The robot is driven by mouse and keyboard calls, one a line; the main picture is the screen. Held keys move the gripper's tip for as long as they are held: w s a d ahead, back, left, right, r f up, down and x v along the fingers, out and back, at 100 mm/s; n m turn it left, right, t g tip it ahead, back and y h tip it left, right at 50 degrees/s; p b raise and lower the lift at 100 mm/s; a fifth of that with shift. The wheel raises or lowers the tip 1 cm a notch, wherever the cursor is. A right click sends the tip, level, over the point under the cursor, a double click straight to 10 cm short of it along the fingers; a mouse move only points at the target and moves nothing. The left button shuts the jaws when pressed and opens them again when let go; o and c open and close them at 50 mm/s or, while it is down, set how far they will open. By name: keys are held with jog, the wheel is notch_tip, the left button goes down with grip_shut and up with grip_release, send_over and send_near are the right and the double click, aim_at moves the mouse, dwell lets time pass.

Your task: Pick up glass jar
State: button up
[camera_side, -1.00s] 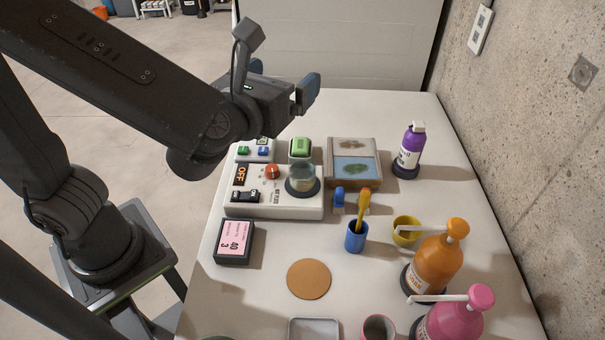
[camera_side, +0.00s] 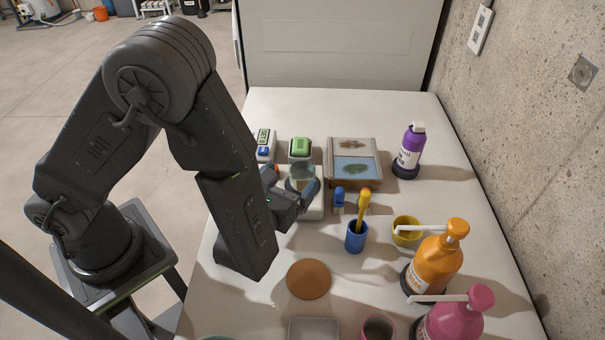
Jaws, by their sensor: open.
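The glass jar (camera_side: 300,176) is a clear, short vessel on the white panel box (camera_side: 314,209) in the middle of the table. My gripper (camera_side: 293,185) is low at the jar, with one blue-padded finger (camera_side: 310,190) visible at the jar's front right. The other finger is hard to make out, and part of the jar's lower side is hidden by the gripper. The jaws are open; I cannot tell whether they touch the glass. My forearm hides most of the panel box.
A green-topped block (camera_side: 301,147) and a framed picture box (camera_side: 353,163) stand behind the jar. A blue cup (camera_side: 356,237) with a yellow brush is at right. A purple bottle (camera_side: 411,150), orange pump bottle (camera_side: 437,262) and yellow cup (camera_side: 406,230) stand further right. A round brown disc (camera_side: 309,279) lies in front.

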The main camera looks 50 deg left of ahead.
jog(key=x, duration=0.6)
jog(key=shift+w+a, duration=0.15)
jog(key=shift+w, duration=0.1)
jog(key=c, duration=1.1)
jog(key=shift+r, duration=0.25)
jog(key=shift+r, duration=4.35)
jog(key=w+a, duration=0.5)
jog(key=a, duration=0.4)
send_over(309, 154)
jog(key=s, duration=0.2)
jog(key=shift+s+d+r, duration=0.1)
jog(key=shift+d+r, duration=0.25)
jog(key=shift+r, duration=0.1)
